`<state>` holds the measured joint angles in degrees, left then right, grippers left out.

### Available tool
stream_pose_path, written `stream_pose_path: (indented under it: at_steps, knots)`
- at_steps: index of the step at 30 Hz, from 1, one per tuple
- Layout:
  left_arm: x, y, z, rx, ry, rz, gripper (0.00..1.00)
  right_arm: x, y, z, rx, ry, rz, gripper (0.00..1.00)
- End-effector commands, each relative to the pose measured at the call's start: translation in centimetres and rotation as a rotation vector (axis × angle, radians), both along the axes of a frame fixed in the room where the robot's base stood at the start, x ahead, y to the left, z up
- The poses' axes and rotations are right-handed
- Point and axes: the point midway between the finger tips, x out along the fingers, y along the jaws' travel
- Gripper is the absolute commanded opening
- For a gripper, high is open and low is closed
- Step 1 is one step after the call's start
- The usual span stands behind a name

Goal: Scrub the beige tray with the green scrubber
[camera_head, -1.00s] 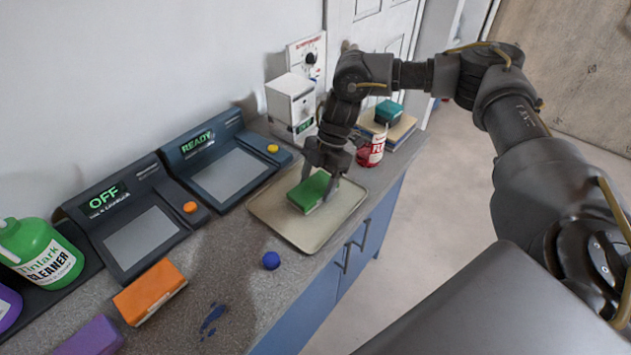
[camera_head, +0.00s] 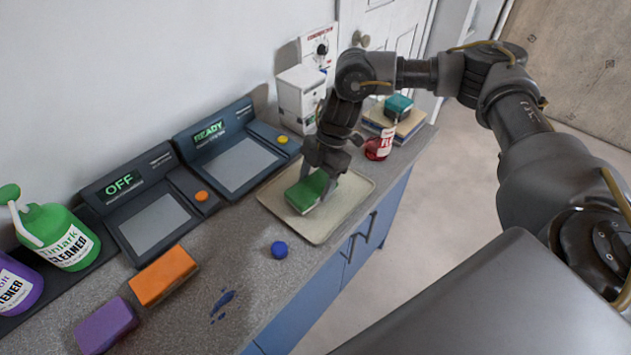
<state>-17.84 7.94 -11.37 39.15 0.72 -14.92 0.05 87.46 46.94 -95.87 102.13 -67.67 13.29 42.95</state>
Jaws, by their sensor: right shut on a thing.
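The beige tray (camera_head: 324,226) lies flat on the grey counter near its front edge. The green scrubber (camera_head: 305,193) is a block with a pale lower layer. It is over the left part of the tray, and I cannot tell for sure whether it touches the tray's surface. My right gripper (camera_head: 322,183) points down and is shut on the scrubber, hiding part of its far side. My left gripper is not in view.
A red can (camera_head: 378,147) stands behind the tray, near a teal-topped stack (camera_head: 398,107). Two consoles (camera_head: 239,165) line the wall.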

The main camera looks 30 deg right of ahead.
Motion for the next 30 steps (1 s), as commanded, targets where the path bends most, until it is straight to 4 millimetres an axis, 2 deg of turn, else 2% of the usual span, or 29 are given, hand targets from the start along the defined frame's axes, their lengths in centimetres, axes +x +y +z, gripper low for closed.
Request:
stream_pose_path:
  at_steps: [6,15,26,30]
  knots:
    - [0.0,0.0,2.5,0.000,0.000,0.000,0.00,0.0,0.0,2.7,0.000,0.000,0.000,0.43]
    - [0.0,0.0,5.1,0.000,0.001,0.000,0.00,0.0,0.0,5.6,0.000,0.000,0.000,0.43]
    - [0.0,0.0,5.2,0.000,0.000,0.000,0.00,0.0,0.0,5.7,0.000,-0.001,0.000,0.43]
    - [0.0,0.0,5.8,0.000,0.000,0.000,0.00,0.0,0.0,6.4,0.000,-0.001,0.000,0.43]
